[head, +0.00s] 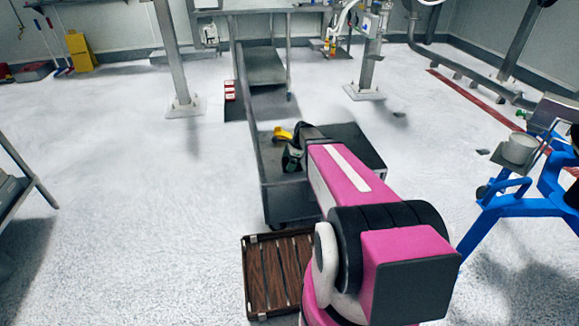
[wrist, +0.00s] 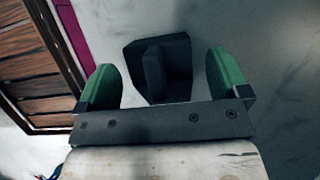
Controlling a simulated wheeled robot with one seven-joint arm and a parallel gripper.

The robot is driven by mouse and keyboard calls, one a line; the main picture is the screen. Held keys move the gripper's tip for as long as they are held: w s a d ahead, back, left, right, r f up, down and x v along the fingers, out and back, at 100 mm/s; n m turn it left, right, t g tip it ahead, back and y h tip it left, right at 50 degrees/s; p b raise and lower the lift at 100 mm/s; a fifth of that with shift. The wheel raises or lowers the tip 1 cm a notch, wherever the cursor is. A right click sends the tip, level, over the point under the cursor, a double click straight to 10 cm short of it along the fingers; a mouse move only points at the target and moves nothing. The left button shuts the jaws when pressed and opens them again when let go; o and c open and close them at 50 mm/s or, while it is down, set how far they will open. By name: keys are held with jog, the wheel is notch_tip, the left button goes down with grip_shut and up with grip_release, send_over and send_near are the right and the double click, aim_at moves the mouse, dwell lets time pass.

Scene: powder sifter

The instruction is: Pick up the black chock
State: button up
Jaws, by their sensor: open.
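The black chock (wrist: 178,66) is a dark, angular block with a raised middle part, seen in the wrist view. My gripper (wrist: 161,72) is open, with one green finger to the left of the chock and the other to its right. Gaps show on both sides, so neither finger appears to touch it. The palm edge overlaps the chock's lower end in the picture. I cannot tell how deep it sits between the fingers. In the head view my gripper (head: 292,158) shows small and dark green beyond my pink arm; I cannot make out the chock there.
A dark cart (head: 290,206) stands under my arm, with a yellow item (head: 282,134) near its far end. A brown slatted wooden crate (head: 270,275) is in front of it, also in the wrist view (wrist: 35,65). A blue stand (head: 520,205) is at right.

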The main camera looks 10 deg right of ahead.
jog(key=shift+a+f, duration=0.25)
jog(key=shift+f, duration=0.25)
jog(key=c, duration=1.1)
